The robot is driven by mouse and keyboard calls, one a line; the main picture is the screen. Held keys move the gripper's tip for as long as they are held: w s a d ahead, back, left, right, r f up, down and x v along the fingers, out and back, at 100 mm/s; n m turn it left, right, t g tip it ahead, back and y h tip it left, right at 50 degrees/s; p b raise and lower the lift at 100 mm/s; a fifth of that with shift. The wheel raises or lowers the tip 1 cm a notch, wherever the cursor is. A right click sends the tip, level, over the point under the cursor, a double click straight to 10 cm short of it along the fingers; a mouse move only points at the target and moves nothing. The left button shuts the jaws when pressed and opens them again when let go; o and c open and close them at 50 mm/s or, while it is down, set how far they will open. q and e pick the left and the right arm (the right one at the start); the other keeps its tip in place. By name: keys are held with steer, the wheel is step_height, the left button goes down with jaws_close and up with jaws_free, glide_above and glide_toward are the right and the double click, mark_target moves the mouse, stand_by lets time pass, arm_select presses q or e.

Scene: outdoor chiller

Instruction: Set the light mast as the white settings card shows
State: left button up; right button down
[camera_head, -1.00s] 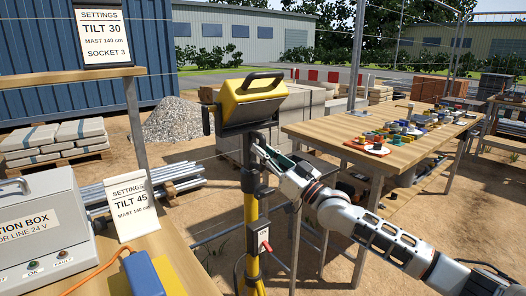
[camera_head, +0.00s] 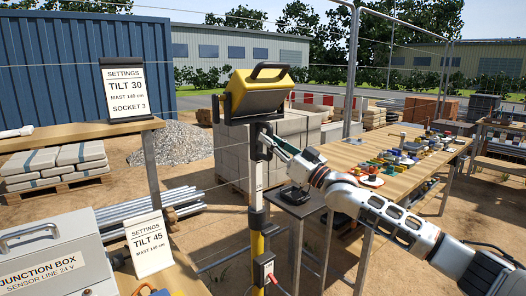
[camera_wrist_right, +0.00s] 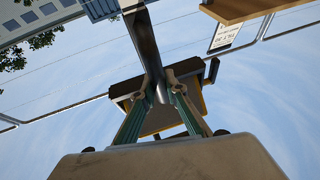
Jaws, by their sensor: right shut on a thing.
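The light mast has a yellow lamp head (camera_head: 254,96) with a dark handle on top. Below it are a pale pole section (camera_head: 257,190) and a yellow lower tube (camera_head: 257,245). My right gripper (camera_head: 273,147) is shut on the mast just below the lamp. In the right wrist view, its fingers (camera_wrist_right: 163,88) close around the dark pole (camera_wrist_right: 143,40). The plain white card (camera_head: 149,244) on the near bench reads TILT 45, mast 140 cm. A black-backed card (camera_head: 125,88) on the shelf reads TILT 30, mast 140 cm, socket 3. My left gripper is out of view.
A grey junction box (camera_head: 45,255) stands at the lower left. A wooden table (camera_head: 345,155) with several coloured parts stands right of the mast, near my right arm. Metal pipes (camera_head: 160,208) lie behind.

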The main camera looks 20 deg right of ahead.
step_height(320, 180, up, 2)
steer(key=shift+r, duration=0.1)
steer(key=shift+r+p, duration=0.4)
steer(key=shift+p, duration=0.2)
steer(key=shift+f, duration=0.1)
steer(key=c, duration=2)
jaws_free()
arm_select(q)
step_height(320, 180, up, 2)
arm_select(e)
steer(key=shift+f, duration=0.1)
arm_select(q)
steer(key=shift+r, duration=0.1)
arm_select(e)
steer(key=shift+f, duration=0.1)
steer(key=shift+s+d+f, duration=0.2)
steer(key=shift+s, duration=0.1)
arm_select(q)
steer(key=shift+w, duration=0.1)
arm_select(e)
steer(key=v, duration=1.1)
steer(key=shift+s+r, duration=0.1)
steer(key=shift+r, duration=0.05)
